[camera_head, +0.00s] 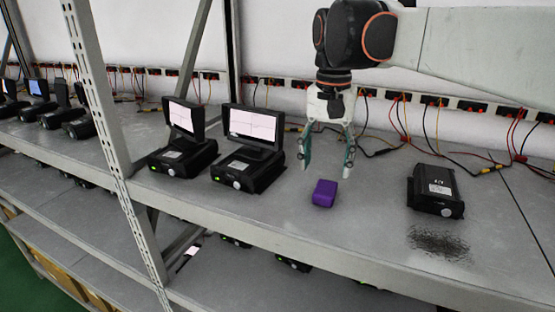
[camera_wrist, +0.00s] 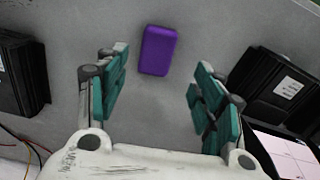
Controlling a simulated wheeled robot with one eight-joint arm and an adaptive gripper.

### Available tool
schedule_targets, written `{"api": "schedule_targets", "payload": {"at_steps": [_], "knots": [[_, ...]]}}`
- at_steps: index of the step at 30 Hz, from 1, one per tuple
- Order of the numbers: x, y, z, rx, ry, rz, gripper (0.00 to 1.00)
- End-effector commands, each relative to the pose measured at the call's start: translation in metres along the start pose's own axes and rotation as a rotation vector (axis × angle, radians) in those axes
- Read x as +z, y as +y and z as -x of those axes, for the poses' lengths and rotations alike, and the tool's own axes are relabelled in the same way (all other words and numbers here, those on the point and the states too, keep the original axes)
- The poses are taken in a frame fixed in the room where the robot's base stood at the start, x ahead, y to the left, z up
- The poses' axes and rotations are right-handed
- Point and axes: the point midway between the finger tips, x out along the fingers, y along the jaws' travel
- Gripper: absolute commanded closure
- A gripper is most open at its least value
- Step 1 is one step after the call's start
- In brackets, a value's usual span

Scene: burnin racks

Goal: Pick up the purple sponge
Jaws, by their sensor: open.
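The purple sponge (camera_head: 324,193) is a small block lying on the grey shelf, near its front edge. In the wrist view the sponge (camera_wrist: 158,50) shows at the top middle, ahead of the fingertips and apart from them. My gripper (camera_head: 328,168) hangs down over the shelf, a little behind and above the sponge. Its two teal-padded fingers are spread, with nothing between them in the wrist view (camera_wrist: 158,75). The whole top of the sponge is visible there.
Two devices with lit screens (camera_head: 253,125) (camera_head: 183,118) stand left of the sponge. A black box (camera_head: 436,191) stands to the right, behind a dark smudge (camera_head: 440,242) on the shelf. Cables and sockets line the back wall. A perforated post (camera_head: 97,90) rises at the left.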

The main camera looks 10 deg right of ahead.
Motion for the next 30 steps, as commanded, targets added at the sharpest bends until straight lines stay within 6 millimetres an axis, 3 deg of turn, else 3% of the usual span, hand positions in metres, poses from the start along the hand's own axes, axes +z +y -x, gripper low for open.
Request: {"api": "schedule_targets", "payload": {"at_steps": [1, 8, 18, 28, 30], "knots": [[0.007, 0.001, -0.004, 0.000, 0.000, 0.006, 0.38], [0.007, 0.001, -0.016, 0.000, 0.000, 0.007, 0.38], [0.008, 0.004, -0.056, 0.000, 0.000, 0.007, 0.38], [0.006, 0.004, -0.063, 0.000, 0.000, 0.004, 0.38], [0.006, 0.004, -0.062, 0.000, 0.000, 0.004, 0.54]]}}
